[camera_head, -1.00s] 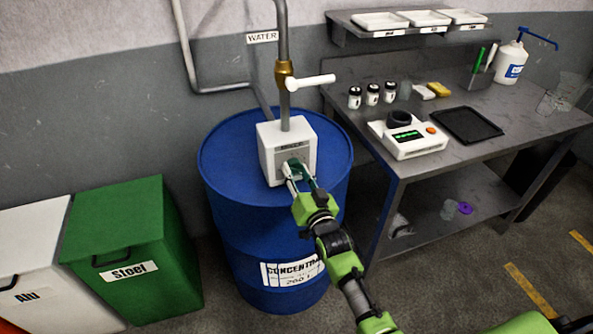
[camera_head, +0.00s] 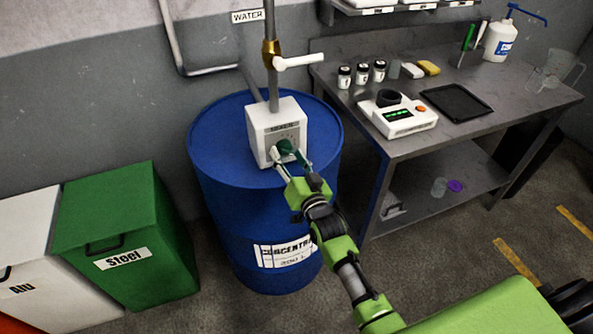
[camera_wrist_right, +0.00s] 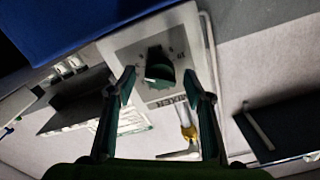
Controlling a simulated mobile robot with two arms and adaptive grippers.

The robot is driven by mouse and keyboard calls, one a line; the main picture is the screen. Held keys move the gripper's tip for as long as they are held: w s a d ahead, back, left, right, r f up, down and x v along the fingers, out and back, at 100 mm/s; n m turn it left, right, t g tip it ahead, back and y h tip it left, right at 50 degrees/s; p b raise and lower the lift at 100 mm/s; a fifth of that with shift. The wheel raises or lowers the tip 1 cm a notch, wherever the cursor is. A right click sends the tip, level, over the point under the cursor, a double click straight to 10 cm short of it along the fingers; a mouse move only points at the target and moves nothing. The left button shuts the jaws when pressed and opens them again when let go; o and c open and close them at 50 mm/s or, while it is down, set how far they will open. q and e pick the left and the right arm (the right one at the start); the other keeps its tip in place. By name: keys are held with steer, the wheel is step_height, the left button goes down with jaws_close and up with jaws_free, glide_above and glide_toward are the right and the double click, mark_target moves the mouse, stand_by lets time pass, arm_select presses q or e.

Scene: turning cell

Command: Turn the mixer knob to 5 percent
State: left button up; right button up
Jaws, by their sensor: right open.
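The mixer is a white box (camera_head: 262,122) on top of the blue drum, with a pipe rising from it. My left gripper is not in view.
The blue drum (camera_head: 225,170) stands against the wall. A white valve lever (camera_head: 300,62) sticks out from the pipe above the mixer. A metal workbench (camera_head: 460,135) with a scale (camera_head: 405,118) stands right. A green steel bin (camera_head: 125,220) is at left.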

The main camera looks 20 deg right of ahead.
steer(key=s, duration=1)
steer(key=shift+s+d, duration=0.15)
steer(key=shift+s, duration=0.25)
steer(key=s+a+f+n+g, duration=0.1)
steer(key=s+f+g, duration=0.3)
steer(key=f, duration=0.7)
steer(key=s+f+n+g, duration=0.1)
steer(key=s+f+g, duration=0.1)
steer(key=s+f, duration=0.65)
steer(key=s+a+f+n+g, duration=0.1)
steer(key=s+f+n+g, duration=0.1)
steer(key=f, duration=1.2)
steer(key=s+d+f+n+g, duration=0.1)
steer(key=s+f+g, duration=0.2)
steer(key=s+f, duration=0.3)
steer(key=s+d+f+n+g, duration=0.1)
steer(key=s+f, duration=0.5)
steer(key=s, duration=1)
steer(key=s+d+f+n+g, duration=0.1)
steer(key=s+d+f+g, duration=0.2)
steer(key=s, duration=0.8)
step_height(320, 180, down, 4)
steer(key=shift+s+d+r+g+h, duration=0.2)
steer(key=shift+s+g+h, duration=0.15)
steer(key=shift+g, duration=0.65)
